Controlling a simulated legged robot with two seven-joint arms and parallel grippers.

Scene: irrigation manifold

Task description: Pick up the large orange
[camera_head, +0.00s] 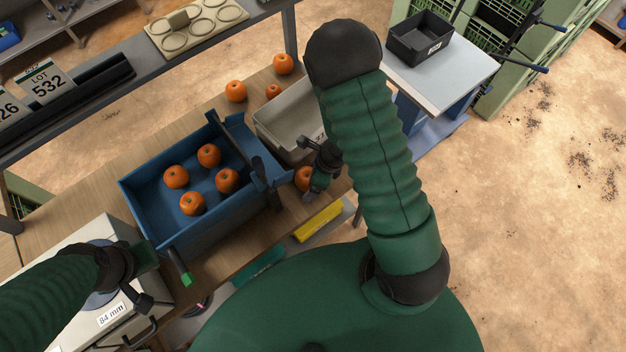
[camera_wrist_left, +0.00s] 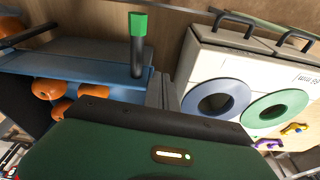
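Several oranges (camera_head: 208,155) of similar size lie in the blue bin (camera_head: 150,222); some also show in the left wrist view (camera_wrist_left: 45,88). Behind the bin, two larger oranges (camera_head: 235,91) (camera_head: 283,64) and a smaller one (camera_head: 273,91) lie on the wooden bench. Another orange (camera_head: 303,177) is right of the bin, partly hidden by my right gripper (camera_head: 314,186). That gripper points down beside it; contact and finger opening are unclear. My left gripper (camera_head: 146,278) is over the pale box, left of the bin's front, its fingers unclear.
A grey tray (camera_head: 283,125) sits right of the bin. A green-tipped post (camera_head: 186,279) stands out from the bin's front; it also shows in the left wrist view (camera_wrist_left: 138,40). The pale box (camera_wrist_left: 190,70) carries a blue ring (camera_wrist_left: 188,101) and a green ring (camera_wrist_left: 250,112).

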